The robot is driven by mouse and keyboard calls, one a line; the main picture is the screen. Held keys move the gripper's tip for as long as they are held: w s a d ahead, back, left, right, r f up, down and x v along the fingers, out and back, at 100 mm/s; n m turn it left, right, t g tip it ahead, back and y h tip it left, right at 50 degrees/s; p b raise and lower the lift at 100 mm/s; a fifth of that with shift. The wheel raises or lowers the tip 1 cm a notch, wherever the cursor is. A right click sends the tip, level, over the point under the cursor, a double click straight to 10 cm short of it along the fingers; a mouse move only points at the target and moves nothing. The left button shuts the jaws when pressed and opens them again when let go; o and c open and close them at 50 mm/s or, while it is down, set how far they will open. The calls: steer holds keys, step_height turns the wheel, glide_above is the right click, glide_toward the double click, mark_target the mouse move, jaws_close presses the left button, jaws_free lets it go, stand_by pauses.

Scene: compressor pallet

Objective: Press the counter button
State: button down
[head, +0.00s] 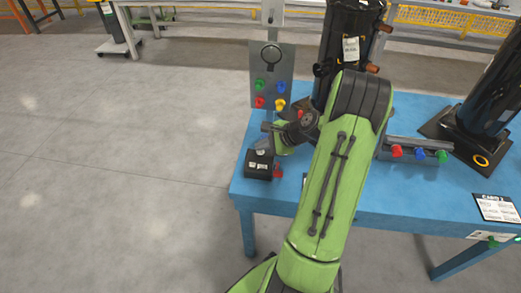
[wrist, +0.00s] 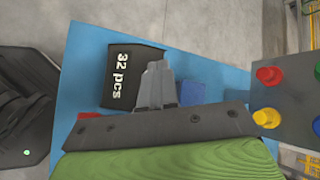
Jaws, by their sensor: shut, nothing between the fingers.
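The counter is a black box (head: 259,164) on the near left corner of the blue table. In the wrist view its dark face (wrist: 128,80) reads "32 pcs". A red button-like part (head: 278,171) sits just right of the counter; in the wrist view it (wrist: 88,115) is partly hidden behind my gripper's body. My gripper (wrist: 157,68) is shut and empty, its fingers beside the counter's lower right edge in the wrist view. I cannot tell whether the fingertips touch anything.
A grey upright panel (head: 285,75) with red, green, yellow and blue buttons stands behind the counter. Dark compressor cylinders (head: 347,45) stand on the blue table (head: 345,200). A bar with red, blue and green buttons (head: 420,153) lies right of my arm. Floor left of the table is clear.

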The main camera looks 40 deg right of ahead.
mark_target(263, 152)
steer(key=shift+f, duration=0.2)
steer(key=shift+r, duration=0.1)
steer(key=shift+r+p, duration=0.95)
steer(key=shift+p, duration=0.05)
step_height(263, 152, up, 5)
steer(key=p, duration=0.5)
stand_by(0.5)
